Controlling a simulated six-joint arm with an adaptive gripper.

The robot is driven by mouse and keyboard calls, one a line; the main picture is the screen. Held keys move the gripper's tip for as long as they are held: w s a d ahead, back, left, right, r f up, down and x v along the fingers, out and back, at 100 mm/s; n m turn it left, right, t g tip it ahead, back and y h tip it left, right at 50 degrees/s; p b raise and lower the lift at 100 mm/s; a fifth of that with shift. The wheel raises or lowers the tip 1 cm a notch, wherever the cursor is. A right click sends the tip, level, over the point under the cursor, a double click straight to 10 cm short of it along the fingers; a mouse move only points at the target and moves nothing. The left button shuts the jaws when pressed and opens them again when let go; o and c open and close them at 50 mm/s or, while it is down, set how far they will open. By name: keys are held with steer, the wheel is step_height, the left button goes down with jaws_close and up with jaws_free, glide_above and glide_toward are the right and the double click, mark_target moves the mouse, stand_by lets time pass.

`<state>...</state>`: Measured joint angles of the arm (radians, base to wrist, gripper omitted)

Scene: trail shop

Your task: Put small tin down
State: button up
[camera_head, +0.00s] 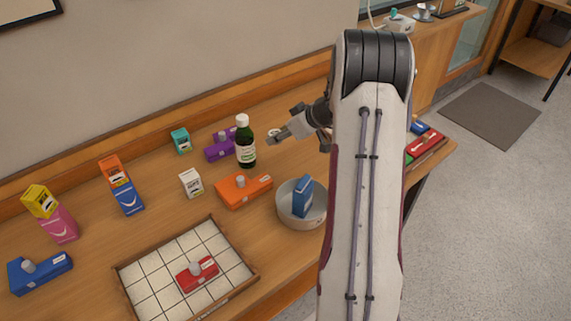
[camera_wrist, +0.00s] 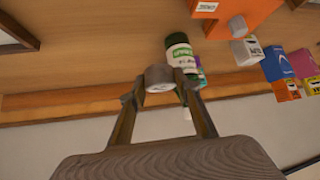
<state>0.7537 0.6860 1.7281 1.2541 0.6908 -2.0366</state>
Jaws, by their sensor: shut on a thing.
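My gripper (camera_head: 284,136) is above the back part of the wooden table, to the right of the dark green bottle (camera_head: 246,146). In the wrist view my gripper (camera_wrist: 159,88) is shut on the small tin (camera_wrist: 160,76), a short round pale-grey piece between the two fingertips. In the head view the tin (camera_head: 273,132) shows only as a small pale round shape at the fingertips. I cannot tell whether it touches the table. The bottle also shows just beyond the tin in the wrist view (camera_wrist: 181,58).
A grey bowl (camera_head: 288,212) with a blue box (camera_head: 302,197) in it stands in front. Nearby are an orange block (camera_head: 240,190), purple block (camera_head: 219,150) and white carton (camera_head: 190,183). A gridded tray (camera_head: 150,275) holds a red block (camera_head: 198,275). The wall is behind.

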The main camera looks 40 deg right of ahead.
steer(key=shift+s+d+f+n+y, duration=0.15)
steer(key=shift+d+n, duration=0.1)
steer(key=shift+d, duration=0.3)
steer(key=shift+s+d+f+n+y, duration=0.1)
steer(key=shift+s+d+n+y, duration=0.1)
steer(key=shift+d, duration=0.35)
steer(key=shift+s+d+f+n+y, duration=0.15)
steer(key=shift+d+n, duration=0.1)
steer(key=shift+d, duration=0.3)
steer(key=shift+f, duration=3.15)
steer(key=shift+f, duration=1.85)
steer(key=shift+f, duration=0.15)
steer(key=o, duration=1.1)
